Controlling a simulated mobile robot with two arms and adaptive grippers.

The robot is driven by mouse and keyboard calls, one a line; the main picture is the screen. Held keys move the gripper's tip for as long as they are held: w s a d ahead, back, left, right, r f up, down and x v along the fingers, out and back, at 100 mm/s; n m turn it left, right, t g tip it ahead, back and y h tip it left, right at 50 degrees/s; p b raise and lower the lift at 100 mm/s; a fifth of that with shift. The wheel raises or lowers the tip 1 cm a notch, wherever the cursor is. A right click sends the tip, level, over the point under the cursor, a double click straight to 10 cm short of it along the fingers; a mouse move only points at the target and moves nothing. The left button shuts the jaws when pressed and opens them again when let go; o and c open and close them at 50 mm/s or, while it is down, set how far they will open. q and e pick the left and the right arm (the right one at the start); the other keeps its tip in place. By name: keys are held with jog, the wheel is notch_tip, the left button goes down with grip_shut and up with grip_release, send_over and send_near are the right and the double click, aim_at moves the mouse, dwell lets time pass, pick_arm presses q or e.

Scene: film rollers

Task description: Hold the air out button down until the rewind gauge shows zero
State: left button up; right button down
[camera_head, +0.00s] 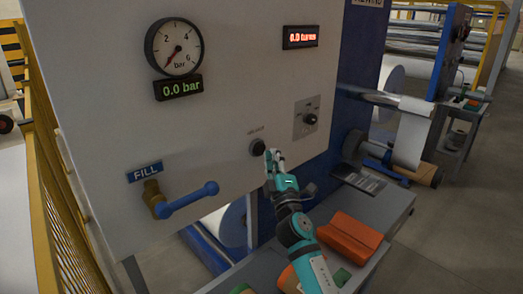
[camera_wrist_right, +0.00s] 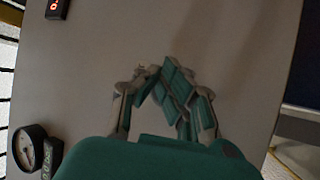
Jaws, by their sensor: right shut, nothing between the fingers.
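The black air out button (camera_head: 257,147) sits low on the pale panel, under a small label too blurred to read well. My right gripper (camera_head: 272,157) is shut and empty, its fingertips just right of the button; I cannot tell whether they touch the panel. In the right wrist view the closed fingers (camera_wrist_right: 163,70) point at the panel, and the button does not show. The round gauge (camera_head: 173,47) has its needle at the lower left, near the bottom of its scale. The display (camera_head: 178,87) below it reads 0.0 bar. My left gripper is not in view.
A red display (camera_head: 300,37) reads 0.0 turns. A rotary knob (camera_head: 310,118) sits right of the button. The blue FILL valve handle (camera_head: 188,200) sticks out at lower left. An orange folded item (camera_head: 349,234) lies on the grey bench below.

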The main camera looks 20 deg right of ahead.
jog(key=s, duration=0.1)
jog(key=s+d+p, duration=0.1)
jog(key=s, duration=0.2)
jog(key=shift+s+d+p, duration=0.3)
jog(key=shift+s, duration=0.05)
dwell(0.5)
